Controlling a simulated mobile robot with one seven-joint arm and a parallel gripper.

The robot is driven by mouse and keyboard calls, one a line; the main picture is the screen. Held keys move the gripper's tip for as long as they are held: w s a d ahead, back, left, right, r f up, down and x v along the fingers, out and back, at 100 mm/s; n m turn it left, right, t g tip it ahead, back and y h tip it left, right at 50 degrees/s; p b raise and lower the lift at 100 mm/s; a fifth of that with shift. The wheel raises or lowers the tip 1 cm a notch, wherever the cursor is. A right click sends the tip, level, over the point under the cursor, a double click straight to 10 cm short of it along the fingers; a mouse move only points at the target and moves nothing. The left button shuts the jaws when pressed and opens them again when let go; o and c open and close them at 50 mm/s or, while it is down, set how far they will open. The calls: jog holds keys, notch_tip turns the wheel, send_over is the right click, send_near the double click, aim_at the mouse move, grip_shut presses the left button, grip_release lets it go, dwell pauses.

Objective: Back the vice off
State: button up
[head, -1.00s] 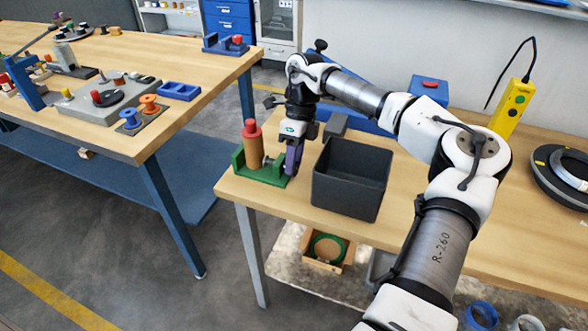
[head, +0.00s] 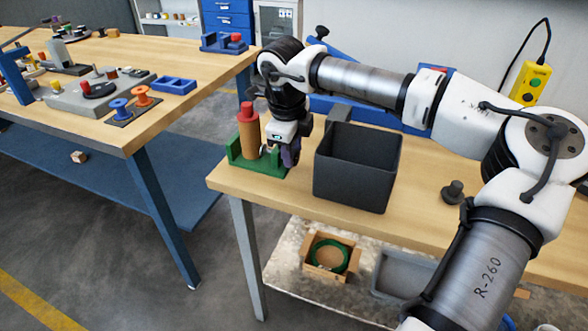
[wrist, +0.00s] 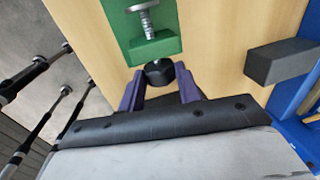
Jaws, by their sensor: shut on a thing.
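The green vice (head: 262,166) stands at the near left corner of the right-hand bench. An orange-brown cylinder (head: 248,135) with a red top stands upright in it. In the wrist view, a metal screw (wrist: 144,18) runs through the vice's green end wall (wrist: 155,48) to a black knob (wrist: 158,70). My gripper (wrist: 159,84) has its purple fingers on either side of this knob, shut on it. In the head view, my gripper (head: 288,155) is at the right end of the vice, and the hand partly hides the screw and knob.
A dark open bin (head: 357,170) stands close to the right of my gripper. A grey block (wrist: 282,62) shows right of the vice in the wrist view. A dark knobbed piece (head: 453,192) stands on bare bench. A second bench (head: 140,110) holds spools and fixtures.

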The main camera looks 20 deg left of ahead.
jog(key=shift+s+f+t+b, duration=0.1)
jog(key=shift+f+t+b, duration=0.1)
jog(key=shift+t+b, duration=0.4)
jog(key=shift+r, duration=0.2)
